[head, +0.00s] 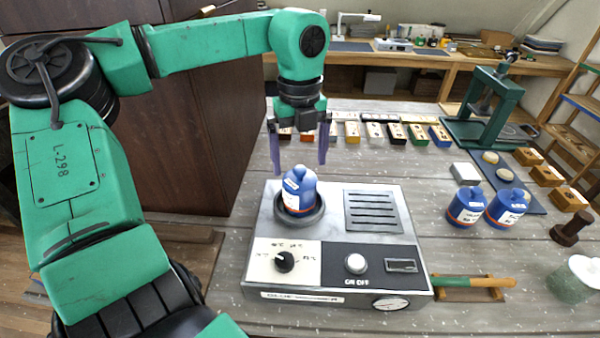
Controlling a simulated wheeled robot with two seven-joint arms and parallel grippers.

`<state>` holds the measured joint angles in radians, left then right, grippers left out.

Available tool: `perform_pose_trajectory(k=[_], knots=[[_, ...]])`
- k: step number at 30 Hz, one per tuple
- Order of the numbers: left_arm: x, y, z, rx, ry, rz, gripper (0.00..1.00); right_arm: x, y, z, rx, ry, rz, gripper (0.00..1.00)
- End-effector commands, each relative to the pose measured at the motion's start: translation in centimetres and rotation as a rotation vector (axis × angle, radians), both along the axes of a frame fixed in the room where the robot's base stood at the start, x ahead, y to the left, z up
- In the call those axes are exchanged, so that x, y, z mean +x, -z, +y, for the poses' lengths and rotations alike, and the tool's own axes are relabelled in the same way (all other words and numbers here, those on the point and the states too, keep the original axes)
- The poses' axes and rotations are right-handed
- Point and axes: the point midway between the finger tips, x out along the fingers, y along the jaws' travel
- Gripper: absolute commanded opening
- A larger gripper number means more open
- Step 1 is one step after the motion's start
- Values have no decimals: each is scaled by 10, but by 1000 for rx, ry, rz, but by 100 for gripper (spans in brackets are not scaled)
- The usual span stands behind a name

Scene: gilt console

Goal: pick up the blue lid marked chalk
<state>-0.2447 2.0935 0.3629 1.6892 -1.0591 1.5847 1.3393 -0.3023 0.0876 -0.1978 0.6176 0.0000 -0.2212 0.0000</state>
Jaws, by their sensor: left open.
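I cannot make out a lid marked chalk; no lettering of that kind is legible. A blue bottle (299,188) with a blue top and a white label stands upright in the round well of the grey glue warmer (262,222). Two similar blue bottles stand together on the table at the right, one on the left (465,206) and one on the right (506,208). My left gripper (299,163) points down with its purple fingers spread, empty. Its fingertips are around the level of the first bottle's top, one at each side in the picture. My right gripper is not in view.
A row of small blocks with coloured ends (396,133) lies behind the warmer. A green press (491,105) stands at the back right. A blue mat (530,203) and wooden blocks (546,175) are at the right. A green-handled tool (455,282) lies beside the warmer.

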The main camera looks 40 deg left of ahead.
Motion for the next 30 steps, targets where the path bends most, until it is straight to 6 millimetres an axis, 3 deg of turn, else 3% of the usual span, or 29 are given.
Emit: perform_pose_trajectory(k=[1, 6, 11, 16, 17, 26, 30], knots=[[0, 4, 0, -5, 2, 6, 100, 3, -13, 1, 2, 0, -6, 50], [1, 29, 1, -2, 0, 1, 100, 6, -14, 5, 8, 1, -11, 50], [1, 30, 1, 0, 0, 0, 100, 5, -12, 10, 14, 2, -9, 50], [1, 30, 1, 0, 0, 0, 39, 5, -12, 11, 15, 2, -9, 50], [1, 30, 1, 0, 0, 0, 33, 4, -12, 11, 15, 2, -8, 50], [1, 29, 1, 1, 0, 0, 33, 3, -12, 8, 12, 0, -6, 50], [2, 19, 2, 3, -2, -2, 33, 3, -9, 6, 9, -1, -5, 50]])
